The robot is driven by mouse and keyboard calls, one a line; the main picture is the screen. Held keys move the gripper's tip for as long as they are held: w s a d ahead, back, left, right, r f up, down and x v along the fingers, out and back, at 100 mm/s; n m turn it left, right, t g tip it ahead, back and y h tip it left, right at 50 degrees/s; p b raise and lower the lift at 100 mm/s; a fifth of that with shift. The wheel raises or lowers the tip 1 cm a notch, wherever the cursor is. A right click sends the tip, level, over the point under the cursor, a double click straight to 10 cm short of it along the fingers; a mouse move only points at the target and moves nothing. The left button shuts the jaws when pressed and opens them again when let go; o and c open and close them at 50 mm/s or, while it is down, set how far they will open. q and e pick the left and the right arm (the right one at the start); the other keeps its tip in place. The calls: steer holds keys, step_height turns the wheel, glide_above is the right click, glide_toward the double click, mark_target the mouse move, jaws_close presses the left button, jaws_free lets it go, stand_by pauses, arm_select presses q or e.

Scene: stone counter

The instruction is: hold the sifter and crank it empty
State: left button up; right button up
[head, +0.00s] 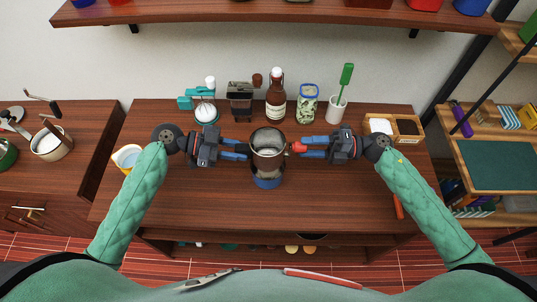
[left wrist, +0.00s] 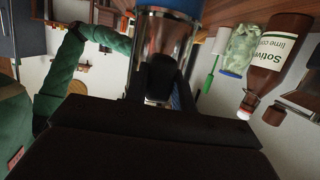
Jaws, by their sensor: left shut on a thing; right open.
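The metal sifter (head: 267,142) is upright at the middle of the counter, above a blue bowl (head: 267,182). Its shiny wall also fills the top middle of the left wrist view (left wrist: 165,45). My left gripper (head: 247,151) is shut on the left side of the sifter; the exact grip point is partly hidden. A red crank knob (head: 298,147) sticks out of the sifter's right side. My right gripper (head: 303,147) is open, with its blue fingers at the knob. I cannot tell whether they touch it. The sifter's inside looks greyish; how much it holds is unclear.
A wooden box (head: 405,128) sits at right. The front counter is mostly clear.

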steer(key=shift+a, duration=0.6)
